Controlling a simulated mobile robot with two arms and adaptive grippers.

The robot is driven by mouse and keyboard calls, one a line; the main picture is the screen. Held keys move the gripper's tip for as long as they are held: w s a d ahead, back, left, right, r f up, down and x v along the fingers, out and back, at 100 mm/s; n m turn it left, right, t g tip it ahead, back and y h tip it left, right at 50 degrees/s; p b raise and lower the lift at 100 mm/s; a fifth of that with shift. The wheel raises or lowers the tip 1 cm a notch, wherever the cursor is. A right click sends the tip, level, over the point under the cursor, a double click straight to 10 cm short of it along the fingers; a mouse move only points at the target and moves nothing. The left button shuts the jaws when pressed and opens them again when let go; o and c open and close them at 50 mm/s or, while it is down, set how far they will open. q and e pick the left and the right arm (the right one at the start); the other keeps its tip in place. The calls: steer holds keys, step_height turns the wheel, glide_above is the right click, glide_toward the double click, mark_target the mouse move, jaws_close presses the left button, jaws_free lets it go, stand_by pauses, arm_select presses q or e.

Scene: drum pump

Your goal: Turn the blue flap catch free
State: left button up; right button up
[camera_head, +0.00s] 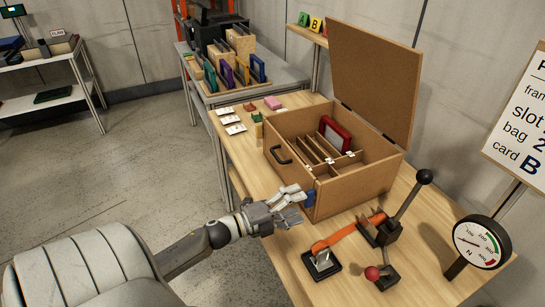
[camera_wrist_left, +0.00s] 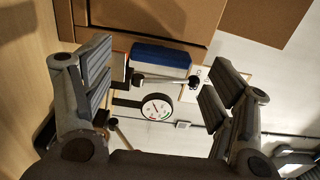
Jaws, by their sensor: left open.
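The blue flap catch (camera_head: 310,198) sits on the front of the brown wooden box (camera_head: 345,198), near its lower corner. In the left wrist view the catch is a blue block (camera_wrist_left: 160,58) against the box, between and beyond my fingers. My left gripper (camera_head: 297,205) is open beside the catch in the head view, its fingers pointing toward it. In the left wrist view the spread fingers (camera_wrist_left: 160,75) have clear space between them, and I see no contact with the catch. My right gripper is not in view.
The box lid (camera_head: 375,75) stands open, and a red-framed piece (camera_head: 335,133) sits among the dividers. A black lever (camera_head: 405,205), an orange bar (camera_head: 345,234), a red knob (camera_head: 372,273) and a gauge (camera_head: 480,242) stand right of my gripper. Small cards (camera_head: 230,119) lie behind.

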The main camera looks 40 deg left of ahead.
arm_select(q)
steer(key=v, duration=0.8)
steer(key=shift+s, duration=0.35)
steer(key=shift+a+f, duration=0.1)
steer(key=shift+a, duration=0.05)
